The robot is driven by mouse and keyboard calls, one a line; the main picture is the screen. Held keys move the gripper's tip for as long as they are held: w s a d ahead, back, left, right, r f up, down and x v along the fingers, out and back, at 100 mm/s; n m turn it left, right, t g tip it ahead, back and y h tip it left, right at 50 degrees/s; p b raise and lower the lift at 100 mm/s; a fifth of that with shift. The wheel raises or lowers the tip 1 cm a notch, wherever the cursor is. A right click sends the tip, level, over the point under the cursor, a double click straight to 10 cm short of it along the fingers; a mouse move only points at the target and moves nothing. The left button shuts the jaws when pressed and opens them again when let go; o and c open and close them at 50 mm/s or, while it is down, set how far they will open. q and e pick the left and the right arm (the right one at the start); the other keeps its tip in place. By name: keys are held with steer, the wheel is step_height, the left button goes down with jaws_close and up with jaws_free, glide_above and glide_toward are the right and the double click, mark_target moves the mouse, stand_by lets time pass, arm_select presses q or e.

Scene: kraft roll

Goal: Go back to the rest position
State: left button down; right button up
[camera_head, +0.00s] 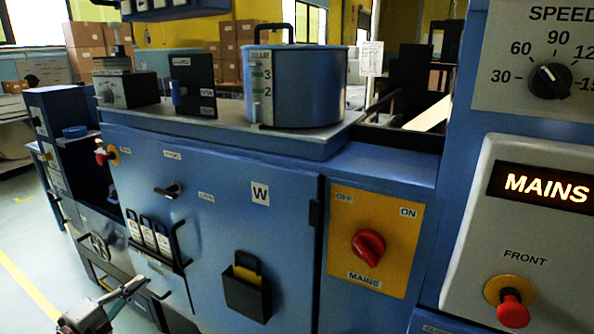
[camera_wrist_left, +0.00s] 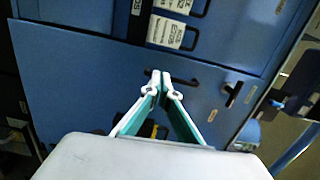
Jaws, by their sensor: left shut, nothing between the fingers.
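My left gripper (camera_head: 138,284) is low at the left of the head view, in front of the blue machine cabinet (camera_head: 225,205). In the left wrist view its fingertips (camera_wrist_left: 161,77) meet, with nothing between them. Behind the fingertips is a blue cabinet panel (camera_wrist_left: 80,85) with a dark handle. I cannot tell whether the fingers touch it. My right gripper is not in view.
A red MAINS knob (camera_head: 368,247) on a yellow plate and a control panel with a red FRONT button (camera_head: 513,311) are at the right. A blue pot (camera_head: 295,85) stands on the cabinet top. Open floor with a yellow line (camera_head: 28,287) lies at the left.

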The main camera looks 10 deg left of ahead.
arm_select(q)
steer(key=s+d+f+n+g+y+p, duration=0.25)
steer(key=s+d+f+n, duration=0.75)
steer(key=s+d+f, duration=0.55)
steer(key=s+d+f+n+g, duration=0.1)
steer(key=s+d+n+g, duration=0.1)
steer(key=s+d, duration=0.3)
steer(key=s+d+f+n+g+p, duration=0.1)
steer(key=s+d+n, duration=0.3)
steer(key=d, duration=0.6)
steer(key=shift+s+d+f+g+h, duration=0.2)
steer(key=shift+s+f+g+h, duration=0.25)
steer(key=shift+s+g, duration=0.5)
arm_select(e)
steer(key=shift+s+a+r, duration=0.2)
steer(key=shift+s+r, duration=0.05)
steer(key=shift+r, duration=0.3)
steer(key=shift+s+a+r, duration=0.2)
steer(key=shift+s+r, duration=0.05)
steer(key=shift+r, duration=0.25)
arm_select(q)
steer(key=shift+s+t, duration=0.15)
steer(key=shift+t, duration=0.15)
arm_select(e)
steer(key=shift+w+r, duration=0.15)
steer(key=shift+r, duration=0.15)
